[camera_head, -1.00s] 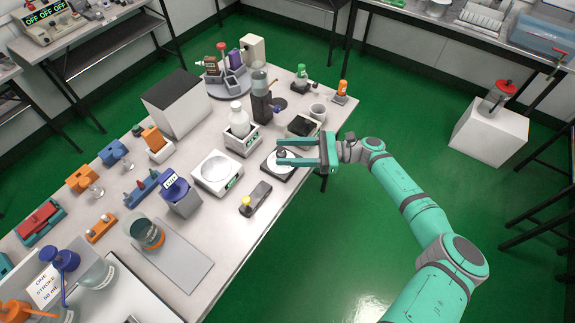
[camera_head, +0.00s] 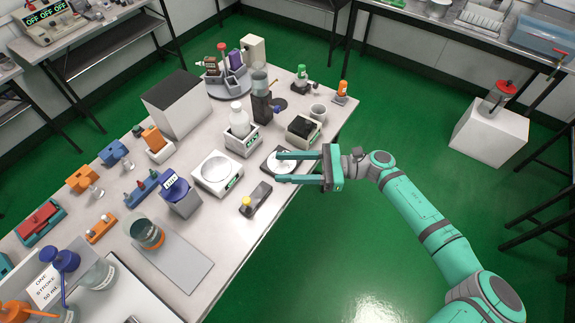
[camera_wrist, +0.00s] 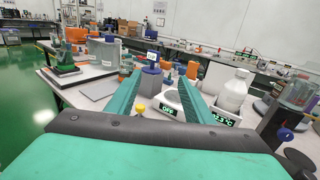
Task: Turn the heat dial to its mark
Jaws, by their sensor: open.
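A dark square base with a round white dial face (camera_head: 281,163) lies near the table's right edge in the head view. It looks like the heat dial; its knob and mark cannot be made out now. My gripper (camera_head: 277,167) is open and empty, with its two teal fingers over or just above this dial, partly covering it. I cannot tell the height gap. In the wrist view my gripper (camera_wrist: 160,76) shows both fingers apart with nothing between them held; the dial is not visible there.
Close by stand a white scale (camera_head: 217,187) reading OFF, a white bottle on a heater (camera_head: 236,143), a black-topped unit (camera_head: 303,129), a cup (camera_head: 318,112) and a black device with a yellow knob (camera_head: 255,200). Open green floor lies right of the table.

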